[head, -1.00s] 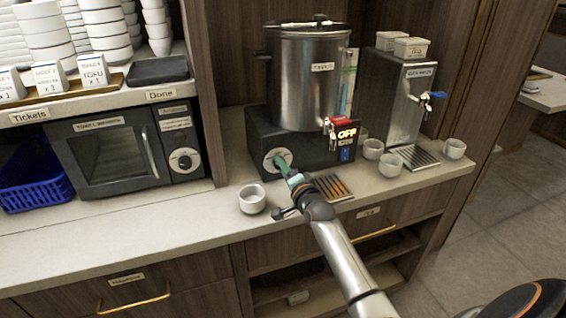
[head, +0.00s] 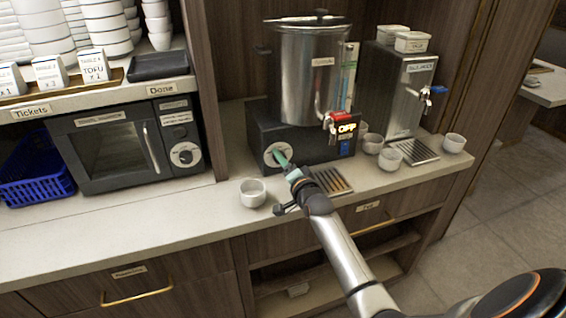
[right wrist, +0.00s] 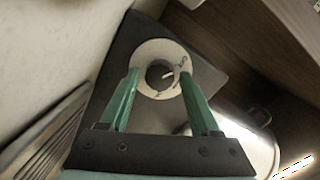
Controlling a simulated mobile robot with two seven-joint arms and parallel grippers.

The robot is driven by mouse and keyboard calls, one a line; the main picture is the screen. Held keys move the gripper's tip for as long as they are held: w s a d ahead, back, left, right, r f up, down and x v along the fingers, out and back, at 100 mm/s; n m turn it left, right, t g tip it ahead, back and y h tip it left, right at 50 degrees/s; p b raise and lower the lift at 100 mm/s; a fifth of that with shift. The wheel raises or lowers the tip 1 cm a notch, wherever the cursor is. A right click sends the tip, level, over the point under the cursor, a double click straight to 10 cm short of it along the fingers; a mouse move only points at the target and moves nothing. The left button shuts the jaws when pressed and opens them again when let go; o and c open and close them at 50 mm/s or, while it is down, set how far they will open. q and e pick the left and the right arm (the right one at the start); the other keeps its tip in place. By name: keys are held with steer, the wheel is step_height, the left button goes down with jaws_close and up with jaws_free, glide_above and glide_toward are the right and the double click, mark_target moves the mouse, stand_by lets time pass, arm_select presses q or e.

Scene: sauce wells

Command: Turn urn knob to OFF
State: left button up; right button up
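The steel urn (head: 308,75) stands on a black base (head: 318,150) with a white dial around a dark round knob on its front. The dial (head: 271,153) is partly covered by my right gripper (head: 280,159) in the head view. In the right wrist view, the dark knob (right wrist: 158,74) sits between the green fingertips of my right gripper (right wrist: 158,80). The fingers are apart, one on each side of the dial, with gaps to the knob. Contact with the dial face cannot be told. My left gripper is not in view.
A white cup (head: 253,193) stands on the counter left of my right gripper. A drip tray (head: 333,181) lies just right of it. More cups (head: 390,159) and a second dispenser (head: 403,95) stand farther right. A microwave (head: 115,150) is at left.

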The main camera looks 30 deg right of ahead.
steer(key=shift+o, duration=0.7)
steer(key=v, duration=1.2)
steer(key=shift+s, duration=0.3)
steer(key=shift+a+f, duration=0.1)
steer(key=s+a+f+n+g+y, duration=0.5)
steer(key=s+a+f+n+g, duration=0.2)
steer(key=s+a+f+n, duration=1)
steer(key=s+a+f, duration=0.2)
steer(key=s+f, duration=0.3)
steer(key=f, duration=0.1)
steer(key=shift+s+a+f+y, duration=0.2)
steer(key=shift+a+y, duration=0.1)
